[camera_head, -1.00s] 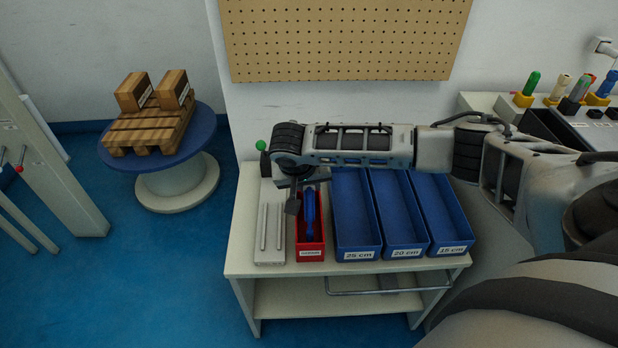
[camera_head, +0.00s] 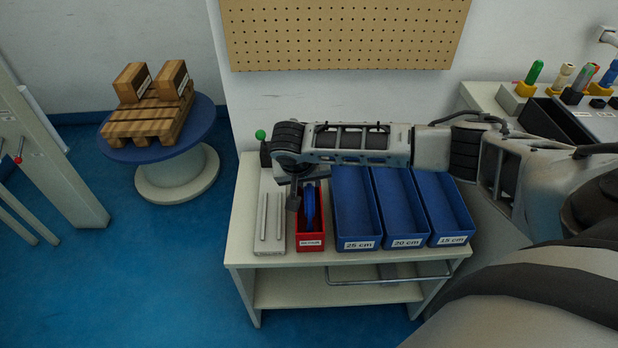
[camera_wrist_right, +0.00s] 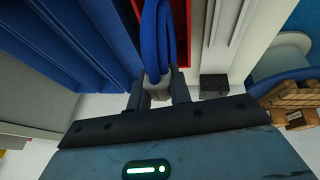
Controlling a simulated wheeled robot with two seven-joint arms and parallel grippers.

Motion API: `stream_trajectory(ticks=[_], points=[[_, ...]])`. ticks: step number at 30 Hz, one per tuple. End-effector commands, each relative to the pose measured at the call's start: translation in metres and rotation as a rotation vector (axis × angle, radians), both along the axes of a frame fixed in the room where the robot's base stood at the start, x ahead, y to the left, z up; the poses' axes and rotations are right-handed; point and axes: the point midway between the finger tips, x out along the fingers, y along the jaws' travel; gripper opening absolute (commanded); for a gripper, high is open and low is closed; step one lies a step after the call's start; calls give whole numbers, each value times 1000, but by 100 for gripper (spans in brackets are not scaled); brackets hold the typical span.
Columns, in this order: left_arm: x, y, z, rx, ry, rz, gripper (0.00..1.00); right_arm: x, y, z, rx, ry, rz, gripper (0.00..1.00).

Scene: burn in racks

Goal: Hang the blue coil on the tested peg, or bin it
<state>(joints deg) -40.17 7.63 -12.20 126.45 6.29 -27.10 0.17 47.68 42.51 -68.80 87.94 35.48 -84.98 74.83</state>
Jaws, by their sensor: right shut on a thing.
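The blue coil (camera_head: 310,207) hangs upright from my right gripper (camera_head: 297,192), over or partly inside the red bin (camera_head: 311,243) on the cart. In the right wrist view the fingers of the right gripper (camera_wrist_right: 158,92) are shut on the coil (camera_wrist_right: 159,35), with the red bin's wall (camera_wrist_right: 181,72) just beyond it. I cannot tell whether the coil touches the bin floor. The bin's label is too small to read surely. I cannot make out which peg is the tested one. My left gripper is not in view.
Blue bins marked 25 cm (camera_head: 359,244), 20 cm (camera_head: 406,242) and 15 cm (camera_head: 453,239) stand right of the red bin. A pale slotted block (camera_head: 269,248) stands left. A pegboard (camera_head: 340,35) hangs behind. A blue-topped spool (camera_head: 205,125) bears a wooden pallet.

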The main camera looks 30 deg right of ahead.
Motion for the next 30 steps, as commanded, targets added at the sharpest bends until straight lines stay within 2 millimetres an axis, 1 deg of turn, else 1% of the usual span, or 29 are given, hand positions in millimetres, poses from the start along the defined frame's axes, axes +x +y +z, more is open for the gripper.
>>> stream_trajectory(ticks=[14, 15, 17, 18, 27, 30], points=[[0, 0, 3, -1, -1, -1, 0, 0, 0, -5, -1, -1, 0, 0], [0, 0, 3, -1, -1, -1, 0, 0, 0, -5, -1, -1, 0, 26], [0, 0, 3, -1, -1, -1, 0, 0, 0, -5, -1, -1, 0, 42], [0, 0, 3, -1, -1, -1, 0, 0, 0, -5, -1, -1, 0, 46], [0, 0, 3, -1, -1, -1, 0, 0, 0, -5, -1, 0, 0, 46], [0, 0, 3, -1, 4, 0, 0, -2, 3, 4, 1, 0, 2, 46]])
